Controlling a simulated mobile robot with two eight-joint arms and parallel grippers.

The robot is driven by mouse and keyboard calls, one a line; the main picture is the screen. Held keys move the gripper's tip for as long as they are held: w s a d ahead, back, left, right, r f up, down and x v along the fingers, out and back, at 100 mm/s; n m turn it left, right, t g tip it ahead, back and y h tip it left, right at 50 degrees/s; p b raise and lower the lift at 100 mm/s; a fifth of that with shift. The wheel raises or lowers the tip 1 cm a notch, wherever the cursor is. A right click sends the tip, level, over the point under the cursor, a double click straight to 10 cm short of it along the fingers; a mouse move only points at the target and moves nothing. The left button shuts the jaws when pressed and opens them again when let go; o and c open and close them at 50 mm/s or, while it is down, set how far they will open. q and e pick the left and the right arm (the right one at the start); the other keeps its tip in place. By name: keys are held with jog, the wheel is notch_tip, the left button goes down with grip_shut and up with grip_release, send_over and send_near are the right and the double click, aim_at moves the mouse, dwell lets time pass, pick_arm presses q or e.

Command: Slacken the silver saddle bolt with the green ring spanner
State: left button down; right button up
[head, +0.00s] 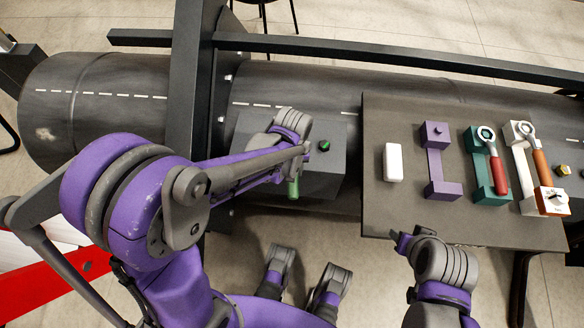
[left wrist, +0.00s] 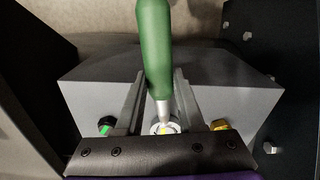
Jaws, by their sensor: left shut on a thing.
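The green ring spanner (head: 292,188) is in my left gripper (head: 303,150), over the grey saddle block (head: 325,180). In the left wrist view the green handle (left wrist: 155,45) stands between the two fingers of my left gripper (left wrist: 160,105). Its pale ring end (left wrist: 165,128) is down at the block top, with a yellowish spot inside it. The silver saddle bolt cannot be made out; the ring or gripper may hide it. My right gripper (head: 414,238) is empty near the front edge of the tool table; its opening is unclear.
A green-marked bolt (left wrist: 106,124) and a gold bolt (left wrist: 220,125) flank the ring. The tool table (head: 400,210) carries a white block (head: 393,162), an empty purple holder (head: 437,160), a red-handled spanner (head: 497,170) and an orange-handled wrench (head: 541,168). A dark upright beam (head: 190,75) stands left of the block.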

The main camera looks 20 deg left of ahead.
pick_arm(q)
jog(key=shift+w+d+n, duration=0.15)
jog(key=shift+d+n, duration=0.2)
jog(key=shift+n, duration=0.05)
jog(key=shift+d, duration=0.1)
jog(key=shift+w+d+n, duration=0.25)
jog(key=shift+d+n, duration=0.05)
jog(key=shift+n, duration=0.3)
jog(key=shift+d, duration=0.1)
jog(key=shift+w+d, duration=0.15)
dwell(0.4)
jog(key=shift+s+a+m, duration=0.3)
jog(key=shift+a, duration=0.15)
jog(key=shift+r, duration=0.1)
